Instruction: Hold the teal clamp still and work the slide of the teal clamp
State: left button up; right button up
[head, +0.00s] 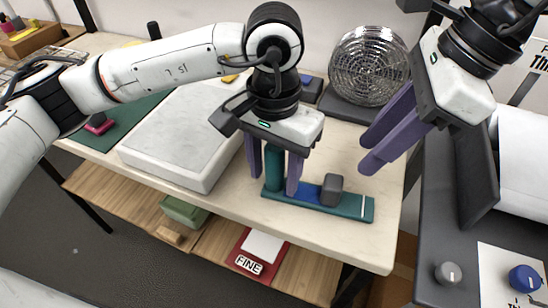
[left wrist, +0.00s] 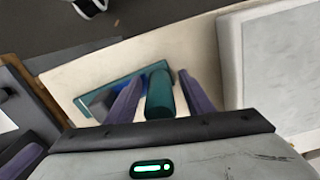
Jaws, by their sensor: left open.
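The teal clamp (head: 350,211) lies near the table's front edge, a flat teal base with an upright teal post (head: 273,170) at its left end. A dark grey block (head: 332,189) sits on the base, right of a blue strip. My left gripper (head: 272,180) is open and pointing down, its purple fingers on either side of the post; the left wrist view shows the post (left wrist: 160,92) between them, with apparent gaps. My right gripper (head: 368,153) is up to the right of the clamp, its two purple fingers apart and empty.
A pale slab (head: 170,140) on the table (head: 370,240) is left of the clamp. A round metallic mesh object (head: 369,66) stands behind. A dark grey unit with knobs (head: 450,272) is at the right. A shelf below holds a red FINE box (head: 258,262).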

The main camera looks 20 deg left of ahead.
aim_at(335, 181)
pick_arm(q)
jog(key=shift+f, duration=0.1)
grip_shut()
pick_arm(e)
jog(key=o, duration=0.5)
jog(key=shift+s+r, duration=0.1)
jog(key=x, duration=1.1)
jog(key=shift+a, duration=0.25)
